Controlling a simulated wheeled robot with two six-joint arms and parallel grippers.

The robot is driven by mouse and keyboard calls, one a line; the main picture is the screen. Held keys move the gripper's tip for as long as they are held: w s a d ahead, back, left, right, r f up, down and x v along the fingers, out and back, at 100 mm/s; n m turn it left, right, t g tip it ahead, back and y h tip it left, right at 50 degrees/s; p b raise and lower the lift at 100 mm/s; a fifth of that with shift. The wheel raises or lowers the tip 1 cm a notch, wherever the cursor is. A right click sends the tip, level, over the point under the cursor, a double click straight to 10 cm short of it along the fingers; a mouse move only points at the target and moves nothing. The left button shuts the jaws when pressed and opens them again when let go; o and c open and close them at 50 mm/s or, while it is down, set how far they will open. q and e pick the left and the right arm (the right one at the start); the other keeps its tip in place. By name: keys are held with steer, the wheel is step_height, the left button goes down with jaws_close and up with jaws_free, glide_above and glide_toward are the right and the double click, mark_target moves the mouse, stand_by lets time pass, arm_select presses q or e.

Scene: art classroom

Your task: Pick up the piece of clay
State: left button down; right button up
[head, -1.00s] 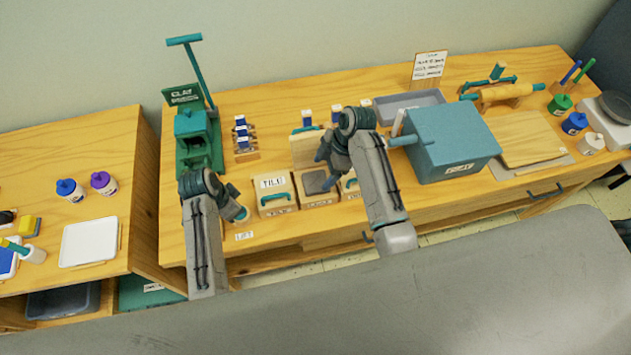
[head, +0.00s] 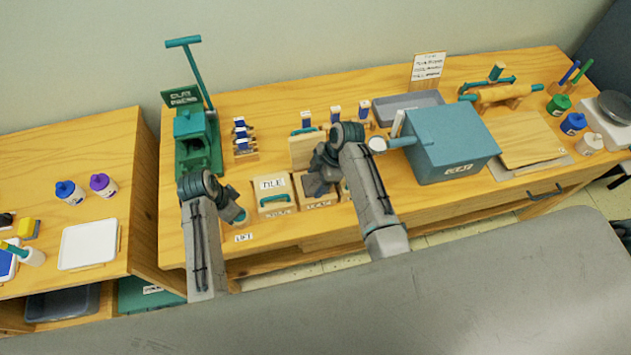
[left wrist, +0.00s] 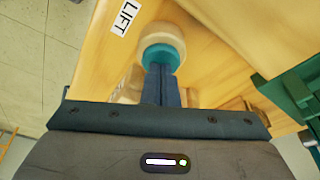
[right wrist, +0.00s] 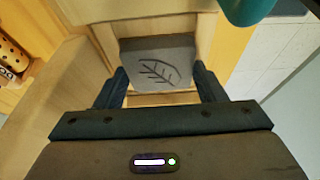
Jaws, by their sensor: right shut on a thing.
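The piece of clay (right wrist: 158,62) is a grey block with a leaf pattern pressed into its top. In the head view the clay (head: 316,186) is at the wooden compartment marked CLAY (head: 321,201), partly hidden by my gripper. My right gripper (right wrist: 163,80) has a finger on each side of the clay and is shut on it. In the head view my right gripper (head: 318,175) is over that compartment. I cannot tell if the clay is clear of its floor. My left gripper (left wrist: 161,72) looks shut, its fingertips close to a teal-ringed knob (left wrist: 160,45).
A TILE box (head: 272,196) with a teal handle stands left of the clay compartment. An upright wooden board (head: 302,151) is behind. A blue-teal box (head: 450,140) stands close on the right. A green clay press (head: 196,140) is at the back left.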

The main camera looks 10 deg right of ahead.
mark_target(317, 182)
step_height(317, 182, up, 16)
stand_by(0.9)
